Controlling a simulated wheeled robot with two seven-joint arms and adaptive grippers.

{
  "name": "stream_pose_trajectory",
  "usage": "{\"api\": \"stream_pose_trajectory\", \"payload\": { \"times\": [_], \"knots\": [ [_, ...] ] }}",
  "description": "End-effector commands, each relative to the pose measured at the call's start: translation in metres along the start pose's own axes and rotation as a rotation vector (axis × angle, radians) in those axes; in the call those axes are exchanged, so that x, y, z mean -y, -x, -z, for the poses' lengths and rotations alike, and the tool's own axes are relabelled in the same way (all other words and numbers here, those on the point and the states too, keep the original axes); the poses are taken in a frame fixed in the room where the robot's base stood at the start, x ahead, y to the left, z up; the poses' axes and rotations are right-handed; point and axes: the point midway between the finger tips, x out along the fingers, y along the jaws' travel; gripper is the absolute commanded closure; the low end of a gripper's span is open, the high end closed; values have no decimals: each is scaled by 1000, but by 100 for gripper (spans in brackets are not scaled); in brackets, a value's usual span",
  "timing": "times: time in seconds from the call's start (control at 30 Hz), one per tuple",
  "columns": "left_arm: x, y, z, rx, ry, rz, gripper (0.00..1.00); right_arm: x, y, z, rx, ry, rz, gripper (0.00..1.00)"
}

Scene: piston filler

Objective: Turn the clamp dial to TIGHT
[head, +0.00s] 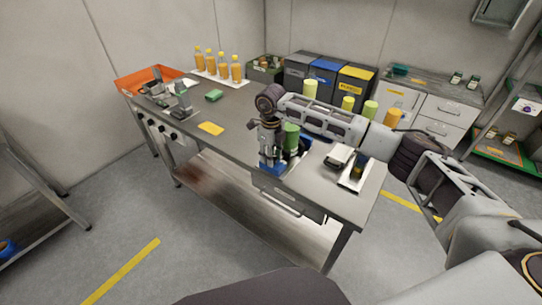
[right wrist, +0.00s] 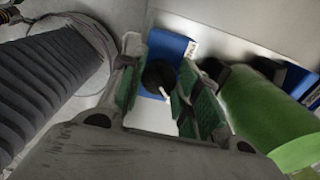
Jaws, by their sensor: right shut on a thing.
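The clamp dial (right wrist: 158,74) is a round black knob with a white pointer, set on a blue block (right wrist: 172,47). My right gripper (right wrist: 165,88) has its green-padded fingers on either side of the dial and is shut on it. A small white label sits on the block's edge, too small to read. In the head view my right gripper (head: 271,158) points down over the blue base at the table's front edge. There it hides the dial, so its setting cannot be read. My left gripper is not in view.
A green cylinder (right wrist: 262,110) stands close right of my right fingers, also in the head view (head: 291,136). A device on a white plate (head: 356,183) is to the right. Bottles (head: 222,66) and an orange tray (head: 140,80) are at the far left.

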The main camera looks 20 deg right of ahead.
Motion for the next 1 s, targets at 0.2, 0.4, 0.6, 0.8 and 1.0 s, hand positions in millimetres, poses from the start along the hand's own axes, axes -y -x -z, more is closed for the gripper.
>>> {"api": "stream_pose_trajectory", "payload": {
  "times": [0.2, 0.4, 0.6, 0.8, 1.0],
  "knots": [
    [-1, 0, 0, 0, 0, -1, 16, 1, 1, 0, 2, -1, 1, 46],
    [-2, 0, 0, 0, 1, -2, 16, 0, 1, 0, 1, -1, 0, 46],
    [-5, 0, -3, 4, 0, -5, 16, 0, 1, 0, 1, 0, 0, 46],
    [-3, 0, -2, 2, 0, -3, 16, 0, 8, 0, 2, 0, 1, 46],
    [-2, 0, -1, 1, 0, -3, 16, 1, 22, 0, 2, -1, 1, 46]
  ]
}}
